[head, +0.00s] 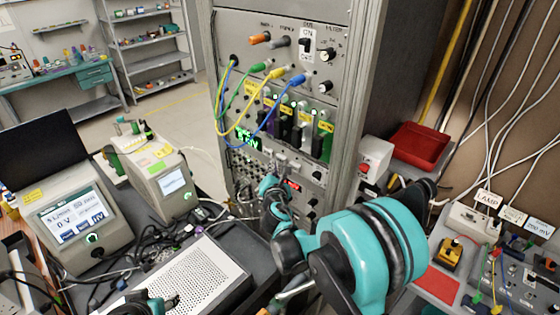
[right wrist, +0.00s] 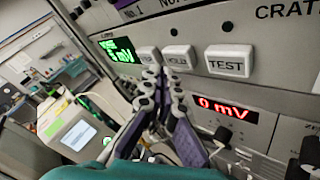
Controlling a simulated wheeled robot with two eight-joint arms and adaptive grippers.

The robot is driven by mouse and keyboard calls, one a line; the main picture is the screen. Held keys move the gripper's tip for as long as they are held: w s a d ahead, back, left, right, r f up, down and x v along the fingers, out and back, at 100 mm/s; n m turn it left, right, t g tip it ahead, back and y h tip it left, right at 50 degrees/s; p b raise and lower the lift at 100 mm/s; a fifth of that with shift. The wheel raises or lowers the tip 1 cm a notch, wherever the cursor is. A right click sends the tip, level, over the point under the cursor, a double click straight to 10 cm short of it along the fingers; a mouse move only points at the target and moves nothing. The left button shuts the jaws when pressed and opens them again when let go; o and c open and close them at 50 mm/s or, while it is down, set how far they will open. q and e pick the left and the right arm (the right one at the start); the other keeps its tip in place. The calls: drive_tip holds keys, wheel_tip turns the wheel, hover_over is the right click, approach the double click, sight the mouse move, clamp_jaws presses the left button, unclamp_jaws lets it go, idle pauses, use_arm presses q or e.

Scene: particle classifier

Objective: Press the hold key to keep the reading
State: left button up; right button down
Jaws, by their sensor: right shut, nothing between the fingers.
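The meter panel has a row of three white keys in the right wrist view. The middle key (right wrist: 180,57), its label partly legible as HOLD, sits between the left key (right wrist: 149,55) and the TEST key (right wrist: 229,61). A green mV display (right wrist: 119,49) is left of them. My right gripper (right wrist: 160,76) is shut and empty, its tips just below the left and middle keys; I cannot tell whether they touch. In the head view the right gripper (head: 279,165) is at the rack front. Part of my left gripper (head: 170,301) shows at the bottom edge, its jaws unclear.
A red 0 mV display (right wrist: 228,109) is below the keys. Coloured cables (head: 245,110) hang on the rack above. A perforated metal box (head: 190,275) and tangled leads lie left of my right arm. A red tray (head: 420,142) is at the right.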

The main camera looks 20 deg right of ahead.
drive_tip(key=shift+w+d, duration=0.1)
drive_tip(key=shift+d, duration=0.1)
idle(0.5)
drive_tip(key=shift+w+d, duration=0.1)
drive_tip(key=shift+d, duration=0.1)
drive_tip(key=shift+w+d+b, duration=0.3)
drive_tip(key=shift+w+d, duration=0.2)
drive_tip(key=shift+d, duration=0.2)
idle(1.2)
drive_tip(key=shift+s+a, duration=0.75)
drive_tip(key=shift+a, duration=0.3)
drive_tip(key=s+a, duration=0.1)
drive_tip(key=a, duration=0.1)
drive_tip(key=s+a+b, duration=0.1)
drive_tip(key=a, duration=0.1)
drive_tip(key=shift+s+a, duration=0.1)
drive_tip(key=shift+s, duration=0.25)
idle(0.6)
